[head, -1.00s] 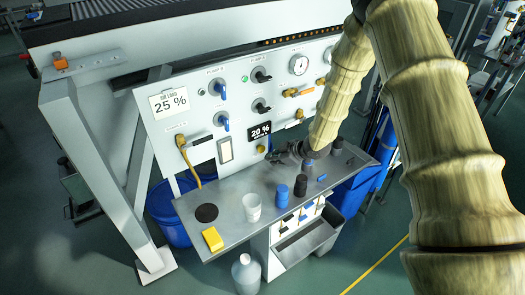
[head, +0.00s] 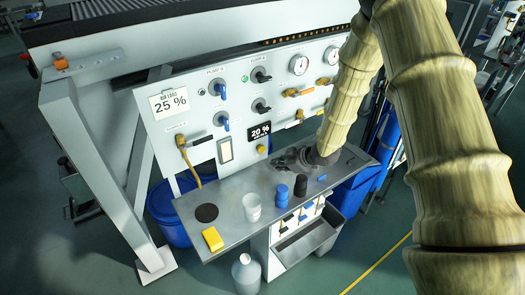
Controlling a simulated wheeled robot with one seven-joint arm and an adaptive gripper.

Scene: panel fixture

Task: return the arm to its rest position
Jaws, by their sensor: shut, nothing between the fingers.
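My arm reaches in from the upper right of the head view and bends down toward the right part of the grey shelf (head: 228,226). My gripper (head: 285,161) is dark and small in the picture, above the back of the shelf, just below the panel. Its fingers are shut and hold nothing. My forearm hides part of the panel's right side and some of the shelf behind it.
On the shelf are a yellow block (head: 212,239), a black disc (head: 206,212), a white cup (head: 252,207), a blue cylinder (head: 282,195) and a black cylinder (head: 300,185). The white panel (head: 160,130) with knobs and gauges stands behind. A grey bin (head: 308,243) hangs below.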

